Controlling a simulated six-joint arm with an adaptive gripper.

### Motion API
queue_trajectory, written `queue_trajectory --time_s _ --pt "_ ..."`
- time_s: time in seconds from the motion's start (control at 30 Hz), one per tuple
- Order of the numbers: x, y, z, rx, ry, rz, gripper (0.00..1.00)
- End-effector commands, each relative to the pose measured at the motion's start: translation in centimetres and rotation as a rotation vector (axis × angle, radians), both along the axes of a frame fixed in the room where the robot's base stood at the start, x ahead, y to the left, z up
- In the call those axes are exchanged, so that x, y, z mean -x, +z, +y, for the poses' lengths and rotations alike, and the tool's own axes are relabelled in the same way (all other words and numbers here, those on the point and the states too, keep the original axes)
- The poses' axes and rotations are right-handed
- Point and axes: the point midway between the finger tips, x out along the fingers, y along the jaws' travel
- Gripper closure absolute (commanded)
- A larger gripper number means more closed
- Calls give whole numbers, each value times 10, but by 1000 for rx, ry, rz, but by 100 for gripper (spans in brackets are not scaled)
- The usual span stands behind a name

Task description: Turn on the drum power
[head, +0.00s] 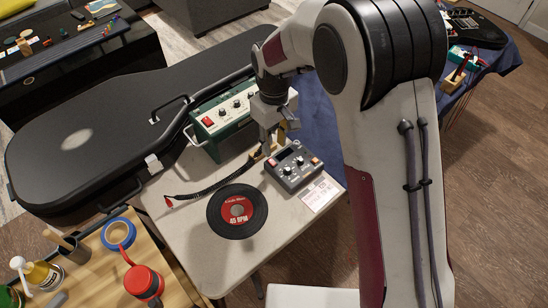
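A dark grey box with knobs and small coloured buttons (294,167), which looks like the drum machine, sits on the pale table (195,262). Its power switch is too small to make out. My gripper (274,146) points down just behind and to the left of this box, close above the table. Its fingers are small and partly hidden by the wrist, so I cannot tell if they are open or touching anything. A green amplifier-like box (226,118) with a red switch and knobs stands left of my gripper.
A black guitar case (85,135) is behind.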

Motion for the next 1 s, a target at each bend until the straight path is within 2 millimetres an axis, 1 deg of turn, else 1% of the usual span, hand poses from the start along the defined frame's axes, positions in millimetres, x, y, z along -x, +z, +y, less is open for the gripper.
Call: queue_trajectory --time_s 0.17,0.5,0.7,0.83,1.0 --pt "0 -11 0 1 0 2 72" --pt "1 -49 0 1 0 3 72" --pt "0 -68 0 0 0 1 72" --pt "0 -74 0 1 0 1 72" --pt "0 -77 0 0 0 0 72"
